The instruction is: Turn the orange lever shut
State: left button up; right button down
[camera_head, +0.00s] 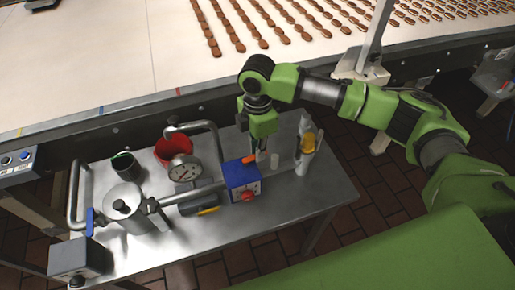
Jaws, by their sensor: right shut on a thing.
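The orange lever (249,160) shows as a short orange piece at the top of the blue box (241,174), on the pipe line at the middle of the metal table. My right gripper (262,152) points down at the lever from above, at the end of the green arm coming in from the right. It is shut on the orange lever, though its fingers hide part of the contact. My left gripper is not in view.
A pressure gauge (184,169), a red bucket (174,150), a metal pot (128,210) and a dark cup (126,165) stand left of the box. A white bottle with an orange-yellow part (304,160) stands close on the right.

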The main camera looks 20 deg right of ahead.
jog(key=shift+w+a+r+n+p, duration=0.1)
jog(key=shift+w+r+n+p, duration=0.05)
jog(key=shift+n+p, duration=0.35)
jog(key=n+p, duration=0.1)
jog(key=n, duration=0.1)
jog(key=w+n+p, duration=0.1)
jog(key=n, duration=0.1)
jog(key=a+n+p, duration=0.1)
jog(key=n, duration=0.1)
jog(key=shift+w, duration=0.35)
jog(key=shift+w+a+n+p, duration=0.2)
jog(key=shift+a+n, duration=0.25)
jog(key=shift+n, duration=1.05)
jog(key=shift+w+a+n+p, duration=0.15)
jog(key=shift+a+n, duration=0.25)
jog(key=shift+n, duration=1.1)
jog(key=shift+w+a+n+p, duration=0.2)
jog(key=shift+a+n, duration=0.25)
jog(key=shift+n, duration=1.05)
jog(key=c, duration=2)
grip_release()
jog(key=shift+c, duration=0.2)
